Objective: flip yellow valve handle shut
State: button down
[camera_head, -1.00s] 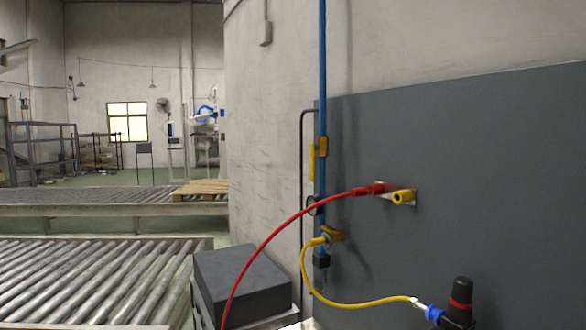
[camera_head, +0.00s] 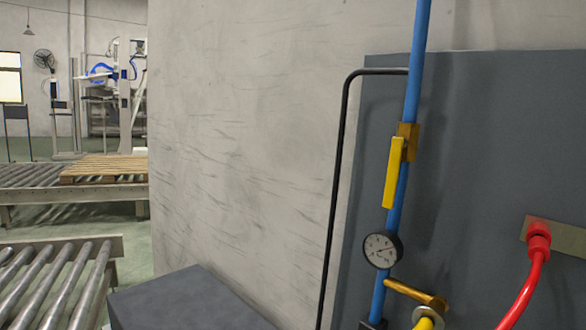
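The yellow valve handle (camera_head: 393,172) hangs down, nearly in line with the blue pipe (camera_head: 416,70), right of the middle of the view. It joins a brass valve body (camera_head: 407,136) on that pipe. A round pressure gauge (camera_head: 382,249) with a white dial sits just below the handle. My gripper is not in view, so where it is relative to the handle cannot be seen.
A red hose (camera_head: 525,291) plugs into a plate at the right. A brass fitting (camera_head: 415,294) and a yellow connector are low down. A thin black pipe (camera_head: 333,200) runs left of the valve. A dark box (camera_head: 195,303) stands lower left, near roller conveyors (camera_head: 50,285).

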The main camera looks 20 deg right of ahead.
aim_at(398, 142)
jog(key=i+j, duration=0.7)
jog(key=i, duration=0.25)
